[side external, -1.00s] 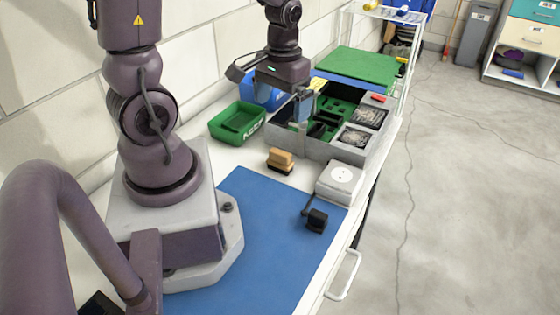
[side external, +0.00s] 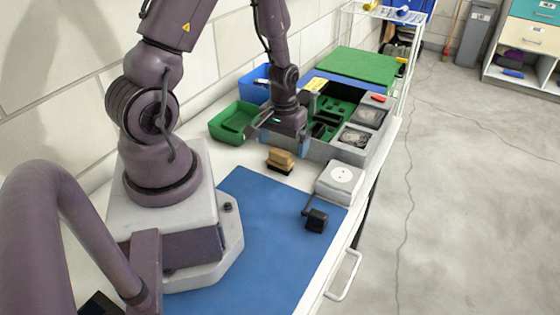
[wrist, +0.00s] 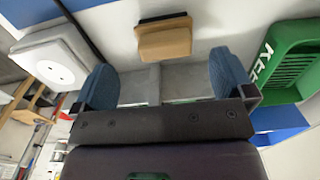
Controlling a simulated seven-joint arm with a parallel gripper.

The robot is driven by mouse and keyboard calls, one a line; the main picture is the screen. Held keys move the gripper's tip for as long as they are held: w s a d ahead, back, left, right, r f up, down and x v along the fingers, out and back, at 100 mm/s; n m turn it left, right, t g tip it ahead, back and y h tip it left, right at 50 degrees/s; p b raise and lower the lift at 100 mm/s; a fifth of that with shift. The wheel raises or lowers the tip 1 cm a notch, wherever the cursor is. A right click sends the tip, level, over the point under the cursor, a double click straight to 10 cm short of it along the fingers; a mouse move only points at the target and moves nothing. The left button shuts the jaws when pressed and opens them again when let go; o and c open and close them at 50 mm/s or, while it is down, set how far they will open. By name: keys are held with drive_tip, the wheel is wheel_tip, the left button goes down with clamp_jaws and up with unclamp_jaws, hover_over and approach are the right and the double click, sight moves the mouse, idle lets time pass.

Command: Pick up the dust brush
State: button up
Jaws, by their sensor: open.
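The dust brush (side external: 281,158), a tan wooden block with dark bristles below, stands on the white bench top. It also shows in the wrist view (wrist: 165,41) at the top, its dark bristle side facing the upper edge. My gripper (side external: 284,143) is open and empty, above and just behind the brush in the side view. In the wrist view my gripper (wrist: 166,77) has its two blue fingertips wide apart, with the brush ahead of the gap and not between them. The exact height above the bench is hard to tell.
A green bin (side external: 236,123) stands left of my gripper. A grey divided tray (side external: 318,148) lies close behind it. A white box with a round disc (side external: 340,181) stands to the right. A blue mat (side external: 262,225) with a small black object (side external: 316,220) is in front.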

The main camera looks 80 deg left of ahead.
sight(280, 152)
drive_tip(key=f, duration=0.3)
drive_tip(key=shift+s+f, duration=0.35)
drive_tip(key=shift+f, duration=0.05)
drive_tip(key=shift+a+f, duration=0.1)
drive_tip(key=shift+f, duration=0.4)
drive_tip(key=c, duration=1)
